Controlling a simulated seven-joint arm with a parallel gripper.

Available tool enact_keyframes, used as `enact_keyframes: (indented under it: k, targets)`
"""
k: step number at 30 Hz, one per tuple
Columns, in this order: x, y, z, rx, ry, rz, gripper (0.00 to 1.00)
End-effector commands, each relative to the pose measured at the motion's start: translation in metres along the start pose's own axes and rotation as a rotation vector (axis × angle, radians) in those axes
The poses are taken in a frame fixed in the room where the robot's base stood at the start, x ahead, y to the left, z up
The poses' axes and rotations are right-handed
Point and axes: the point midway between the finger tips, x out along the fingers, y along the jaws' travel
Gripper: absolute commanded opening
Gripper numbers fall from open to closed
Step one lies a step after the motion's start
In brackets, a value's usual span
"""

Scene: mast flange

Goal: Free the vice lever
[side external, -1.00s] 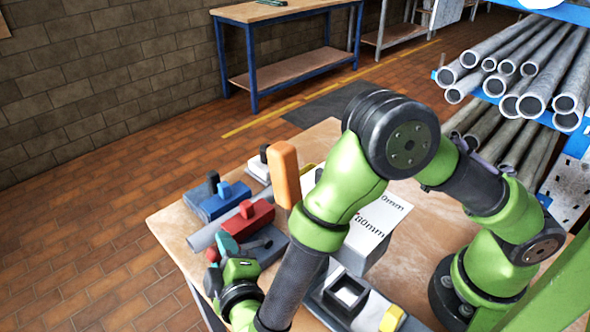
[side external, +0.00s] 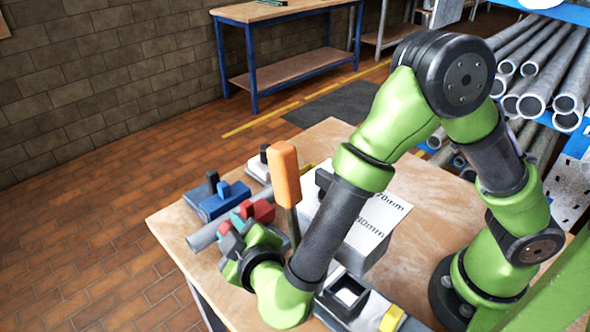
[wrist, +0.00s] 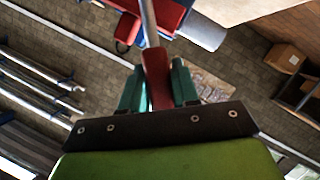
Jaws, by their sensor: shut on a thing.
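The red vice (side external: 263,211) sits on the wooden bench, beside a grey pipe (side external: 203,237), partly hidden by my gripper. In the wrist view, the vice's red body (wrist: 168,14) is at the top, and a metal lever rod (wrist: 148,22) runs from it to a red grip (wrist: 157,80). My gripper (wrist: 157,88) has its teal fingers shut on this red grip, one on each side. In the side view my gripper (side external: 240,228) is close in front of the red vice, and the lever grip is hidden there.
A tall orange handle (side external: 285,176) stands close right of my gripper. A blue vice (side external: 220,200) is behind the red one. A white block (side external: 368,225) marked in mm and a grey fixture (side external: 347,300) are on the right. The bench's front left edge is near.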

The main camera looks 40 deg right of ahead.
Motion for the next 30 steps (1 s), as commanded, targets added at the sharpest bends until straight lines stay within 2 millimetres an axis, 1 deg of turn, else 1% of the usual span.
enact_keyframes:
  k: [4, 5, 6, 8, 9, 17, 20, 23, 30]
  targets:
    - [-0.001, 0.0, 0.0, 0.0, -0.001, 0.001, 0.0]
    - [-0.001, 0.0, 0.0, 0.0, -0.001, 0.001, 0.33]
    - [-0.001, 0.0, 0.0, -0.001, -0.001, 0.001, 0.39]
    - [-0.001, 0.0, 0.0, -0.001, 0.0, 0.001, 0.48]
    - [-0.001, 0.0, 0.0, -0.001, 0.0, 0.001, 0.51]
    - [0.0, -0.001, 0.0, -0.005, 0.0, 0.002, 0.51]
    - [0.0, -0.004, 0.0, -0.026, 0.0, 0.009, 0.51]
    - [0.0, -0.012, 0.001, -0.081, 0.0, 0.031, 0.51]
    - [0.003, -0.04, 0.008, -0.321, 0.0, 0.13, 0.51]
